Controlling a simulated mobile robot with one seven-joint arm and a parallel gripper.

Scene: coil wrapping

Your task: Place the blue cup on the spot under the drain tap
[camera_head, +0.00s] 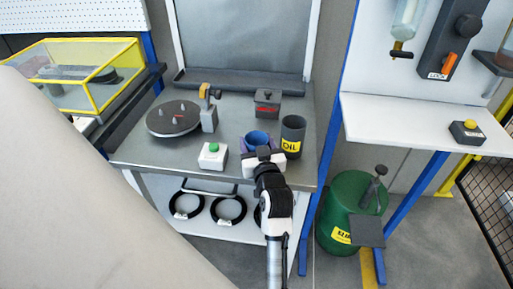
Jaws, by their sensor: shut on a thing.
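The blue cup (258,137) is at the front right of the grey worktable, upright, seen from above. My gripper (260,145) is shut on it, with a finger at either side. I cannot tell whether the cup touches the tabletop. A clear tank with a small dark tap (401,51) hangs on the white wall panel at upper right, above a white shelf (400,112). No marked spot can be made out on the shelf below the tap.
A dark OIL container (292,137) stands close right of the cup. A green-button box (213,156), turntable (173,118) and grey box (267,103) share the worktable (140,148). A yellow-button box (467,132) sits at the shelf's right. A green drum (345,205) stands below.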

